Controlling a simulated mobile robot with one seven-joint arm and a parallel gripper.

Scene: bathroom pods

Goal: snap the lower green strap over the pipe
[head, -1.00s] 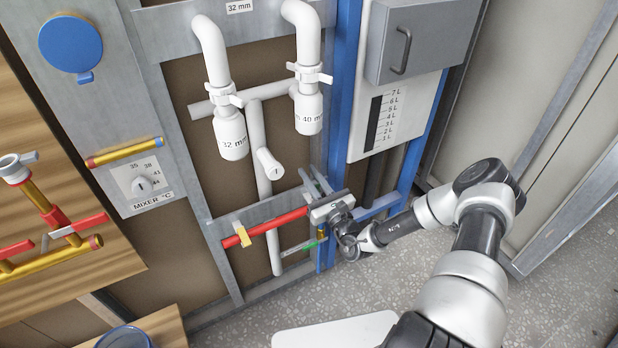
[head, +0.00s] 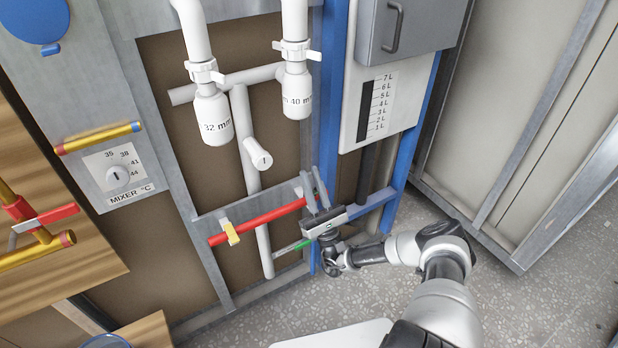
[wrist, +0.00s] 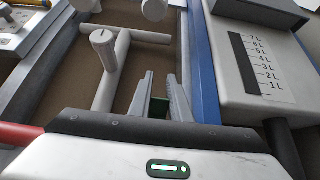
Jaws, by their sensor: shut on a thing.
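My gripper (head: 315,188) is at the right end of the red pipe, beside the blue upright. Its two grey fingers point up and away in the wrist view (wrist: 162,95). They are shut on a small dark green piece, which looks like the green strap (wrist: 158,107). My gripper body hides what lies below it. In the head view, a white vertical pipe (head: 265,250) runs down behind the red pipe. A thin green and grey piece (head: 292,247) sticks out left of my gripper toward that pipe; I cannot tell whether it joins the held piece.
The red pipe (head: 268,222) carries a yellow strap (head: 231,233). The blue upright (head: 333,90) and level-scale panel (head: 378,108) stand close by on the right. White fittings (head: 212,118) hang above. Speckled floor (head: 250,310) is open below.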

